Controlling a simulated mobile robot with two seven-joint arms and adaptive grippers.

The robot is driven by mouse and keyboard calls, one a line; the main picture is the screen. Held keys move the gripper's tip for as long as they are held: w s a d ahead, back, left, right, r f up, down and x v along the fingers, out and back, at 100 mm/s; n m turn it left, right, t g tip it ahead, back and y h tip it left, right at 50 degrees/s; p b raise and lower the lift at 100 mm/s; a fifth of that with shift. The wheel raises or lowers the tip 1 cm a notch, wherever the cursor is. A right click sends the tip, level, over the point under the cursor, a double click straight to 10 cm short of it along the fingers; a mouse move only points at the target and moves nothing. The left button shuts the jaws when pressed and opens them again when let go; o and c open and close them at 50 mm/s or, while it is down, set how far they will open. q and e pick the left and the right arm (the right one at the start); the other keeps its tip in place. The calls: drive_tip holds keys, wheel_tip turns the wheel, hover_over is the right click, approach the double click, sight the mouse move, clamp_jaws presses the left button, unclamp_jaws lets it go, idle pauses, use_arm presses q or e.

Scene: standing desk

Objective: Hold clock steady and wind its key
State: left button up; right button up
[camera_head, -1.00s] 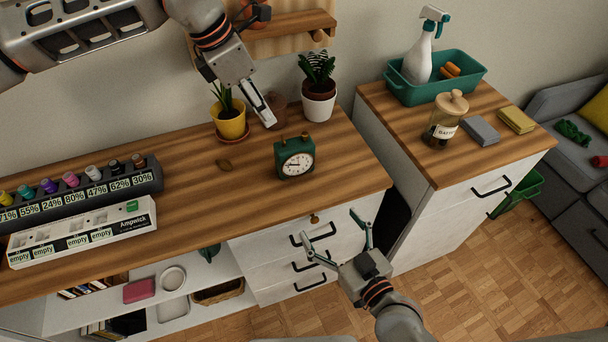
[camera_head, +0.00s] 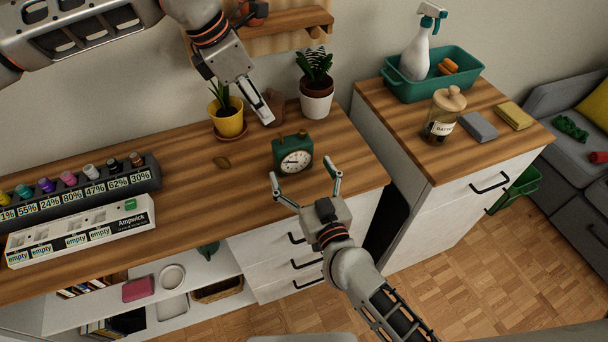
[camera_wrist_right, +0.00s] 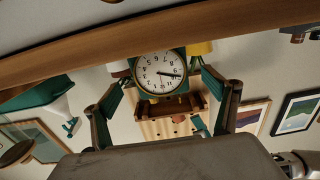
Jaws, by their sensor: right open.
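The green clock (camera_head: 291,154) stands upright on the wooden desk, its white dial facing the front. My right gripper (camera_head: 304,172) is open in front of it, with one fingertip near each side of the clock. The right wrist view shows the clock dial (camera_wrist_right: 160,72) between the two spread fingers; I cannot tell whether they touch it. My left gripper (camera_head: 262,112) is above and behind the clock, to its upper left, pointing down and apart from it. Its fingers overlap in this view, so their opening is unclear. No winding key shows on the clock.
A yellow plant pot (camera_head: 229,124) and a white plant pot (camera_head: 317,104) stand behind the clock, with a brown pot (camera_head: 275,102) between. A wooden shelf (camera_head: 270,38) hangs above.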

sight(281, 136)
drive_tip(key=shift+x, duration=3.15)
drive_tip(key=c, duration=1.4)
use_arm(q)
drive_tip(key=shift+c, duration=0.7)
drive_tip(key=d+n, duration=0.1)
drive_tip(key=s+d+n+y, duration=0.1)
drive_tip(key=n, duration=0.1)
drive_tip(key=shift+r+n, duration=0.2)
drive_tip(key=shift+n, duration=0.1)
drive_tip(key=shift+c, duration=0.6)
drive_tip(key=f+n+y, duration=0.1)
drive_tip(key=f+n, duration=0.2)
drive_tip(key=n, duration=0.1)
drive_tip(key=w+d+f+n+t+y, duration=0.1)
drive_tip(key=f+n, duration=0.2)
drive_tip(key=n, duration=0.2)
drive_tip(key=w+f+n+t+y, duration=0.1)
drive_tip(key=f+n+y, duration=0.1)
drive_tip(key=f+n, duration=0.1)
drive_tip(key=shift+w+d+f+n, duration=0.15)
drive_tip(key=shift+d+f+n, duration=0.25)
drive_tip(key=shift+n, duration=0.3)
